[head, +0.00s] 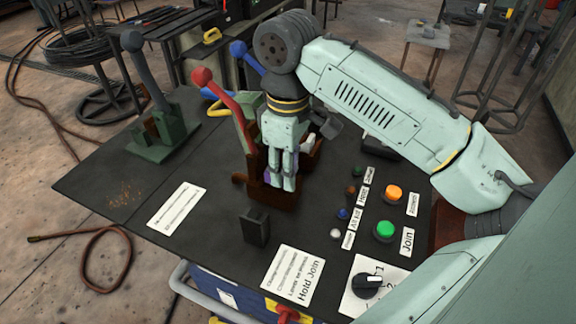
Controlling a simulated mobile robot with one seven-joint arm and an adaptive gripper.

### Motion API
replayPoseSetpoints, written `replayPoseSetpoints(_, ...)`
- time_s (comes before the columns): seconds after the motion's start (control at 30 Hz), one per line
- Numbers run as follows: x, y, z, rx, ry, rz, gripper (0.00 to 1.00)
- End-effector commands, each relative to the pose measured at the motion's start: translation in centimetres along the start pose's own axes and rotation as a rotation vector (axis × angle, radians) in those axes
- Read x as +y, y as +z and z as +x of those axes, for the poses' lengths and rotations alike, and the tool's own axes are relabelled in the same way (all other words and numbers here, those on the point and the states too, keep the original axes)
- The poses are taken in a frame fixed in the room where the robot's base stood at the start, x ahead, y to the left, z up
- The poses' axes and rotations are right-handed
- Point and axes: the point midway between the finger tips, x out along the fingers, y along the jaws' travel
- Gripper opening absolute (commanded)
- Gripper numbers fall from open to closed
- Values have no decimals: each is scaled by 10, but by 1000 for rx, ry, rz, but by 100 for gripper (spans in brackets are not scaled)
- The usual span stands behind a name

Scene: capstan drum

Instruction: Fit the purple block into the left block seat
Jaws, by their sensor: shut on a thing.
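My gripper (282,178) points down over the middle of the dark table and is shut on the purple block. Only small bits of the purple block (267,174) show beside my fingers; the rest is hidden. A rust-brown fixture (273,197) stands right under and around my fingertips. The fingertips overlap its front wall in the picture. I cannot tell whether the purple block touches the fixture or sits in a seat. The left block seat cannot be made out behind my fingers.
Red (203,77) and blue (238,48) ball-topped levers rise close behind and left of my gripper. A green lever stand (164,135) is at the back left. Orange (394,193) and green (384,229) buttons are to the right. A small dark block (255,228) stands in front.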

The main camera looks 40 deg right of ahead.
Motion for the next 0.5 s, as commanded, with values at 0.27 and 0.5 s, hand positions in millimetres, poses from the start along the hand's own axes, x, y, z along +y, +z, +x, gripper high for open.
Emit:
replayPoseSetpoints(0.27,0,0,0,1,1,0,40)
replayPoseSetpoints(0.5,0,0,0,0,0,0,53)
